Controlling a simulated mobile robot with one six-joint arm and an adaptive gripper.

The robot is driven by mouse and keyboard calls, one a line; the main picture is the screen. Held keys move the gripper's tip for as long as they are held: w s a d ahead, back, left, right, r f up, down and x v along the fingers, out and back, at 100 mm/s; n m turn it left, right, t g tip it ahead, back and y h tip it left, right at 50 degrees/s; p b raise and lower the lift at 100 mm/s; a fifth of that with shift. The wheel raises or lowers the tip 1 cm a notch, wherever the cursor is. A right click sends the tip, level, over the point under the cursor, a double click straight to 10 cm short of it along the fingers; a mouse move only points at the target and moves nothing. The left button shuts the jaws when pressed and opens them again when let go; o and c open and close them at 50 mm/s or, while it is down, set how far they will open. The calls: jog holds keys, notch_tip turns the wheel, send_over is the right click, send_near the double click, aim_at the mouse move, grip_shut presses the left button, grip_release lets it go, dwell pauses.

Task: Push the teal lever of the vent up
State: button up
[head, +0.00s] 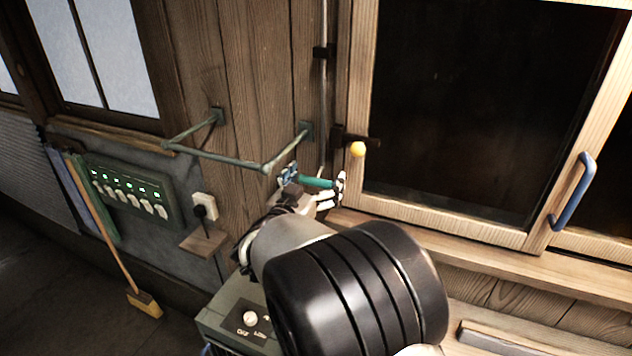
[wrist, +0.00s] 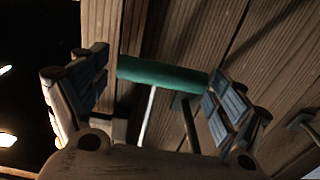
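The teal lever handle (head: 317,182) is a short bar beside the window frame, below a thin vertical metal rod (head: 323,95). In the wrist view the teal handle (wrist: 162,75) lies crosswise between my fingers, with a pale thin rod (wrist: 147,115) running down from it. My gripper (head: 314,183) is spread wide, one finger near each end of the handle; it also shows in the wrist view (wrist: 162,90). Whether a fingertip touches the handle I cannot tell. The vent itself cannot be made out.
A green rail (head: 215,158) juts from the wall at left. A switch panel (head: 130,195) and a broom (head: 105,225) are farther left. The window (head: 450,110) with a blue handle (head: 572,190) is right.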

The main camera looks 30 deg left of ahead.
jog(key=shift+o, duration=0.7)
jog(key=shift+f, duration=0.25)
jog(key=shift+s, duration=0.15)
jog(key=shift+s+f, duration=0.1)
jog(key=shift+s, duration=0.2)
jog(key=s+d, duration=0.1)
jog(key=s, duration=1)
jog(key=shift+d, duration=0.2)
